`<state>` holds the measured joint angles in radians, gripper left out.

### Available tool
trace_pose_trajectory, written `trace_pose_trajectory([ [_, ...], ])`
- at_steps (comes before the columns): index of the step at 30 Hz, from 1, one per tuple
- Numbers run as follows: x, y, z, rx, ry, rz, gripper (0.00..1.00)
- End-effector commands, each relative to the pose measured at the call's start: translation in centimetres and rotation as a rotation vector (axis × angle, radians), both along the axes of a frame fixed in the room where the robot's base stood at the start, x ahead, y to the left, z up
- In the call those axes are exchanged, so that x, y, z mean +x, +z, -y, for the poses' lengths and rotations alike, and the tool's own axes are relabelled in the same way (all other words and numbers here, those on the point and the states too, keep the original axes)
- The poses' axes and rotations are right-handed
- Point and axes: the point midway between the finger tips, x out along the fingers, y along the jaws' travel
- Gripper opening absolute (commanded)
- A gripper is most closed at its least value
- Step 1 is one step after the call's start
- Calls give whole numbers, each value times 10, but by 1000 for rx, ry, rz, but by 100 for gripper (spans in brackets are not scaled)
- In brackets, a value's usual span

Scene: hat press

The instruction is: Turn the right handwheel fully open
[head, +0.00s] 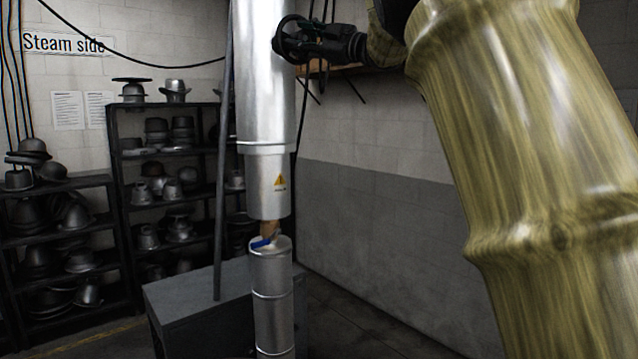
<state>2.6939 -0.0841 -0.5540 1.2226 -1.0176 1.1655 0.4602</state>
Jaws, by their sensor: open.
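My gripper (292,40) is black and shows at the top centre, reaching leftward in front of the wall. Its fingers are apart, close to the right side of a shiny steel cylinder (264,95). I cannot make out the right handwheel. A dark curved shape lies among the fingers, but I cannot tell it from the fingers themselves. Whether the gripper touches anything there is unclear. My large yellow-brown arm fills the right side and hides what is behind it.
A grey box (185,305) and a thin pole (222,200) stand left. Shelves of hats (165,195) line the back. Floor shows lower right.

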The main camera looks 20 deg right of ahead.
Motion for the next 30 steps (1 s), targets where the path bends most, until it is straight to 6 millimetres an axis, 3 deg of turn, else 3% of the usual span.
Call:
trace_pose_trajectory([
  [18, 0, 4, -1, 763, -2, -278, 45],
  [28, 0, 4, 0, 1019, -3, -371, 45],
  [30, -7, -4, 4, 1031, -2, -372, 45],
])
